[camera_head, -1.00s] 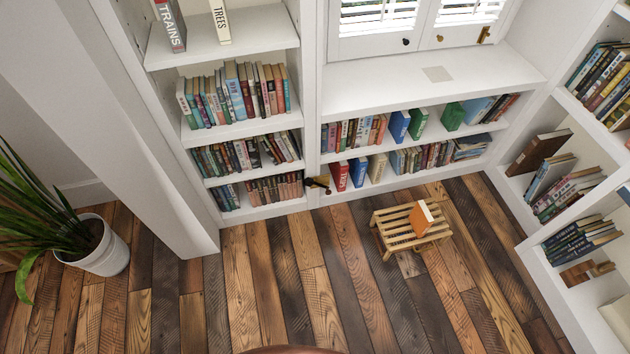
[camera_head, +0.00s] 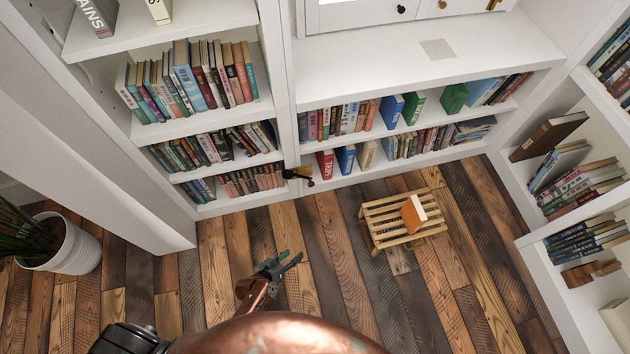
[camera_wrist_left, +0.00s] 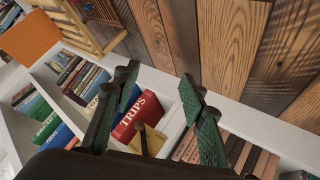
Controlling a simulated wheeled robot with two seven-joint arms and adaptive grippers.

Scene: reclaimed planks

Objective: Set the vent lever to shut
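The vent lever (camera_head: 298,173), a small brass and dark fitting, sits low on the front of the white upright between the two bookcases. Its exact setting is too small to read. My left gripper (camera_head: 289,258) is in front of and below it in the head view, apart from it, with green-padded fingers. In the left wrist view the two fingers (camera_wrist_left: 160,84) are spread with nothing held. My right gripper is not in view.
Shelves of books line the back and right. A potted plant (camera_head: 65,246) is at the left. Plank floor (camera_head: 335,275) between is clear.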

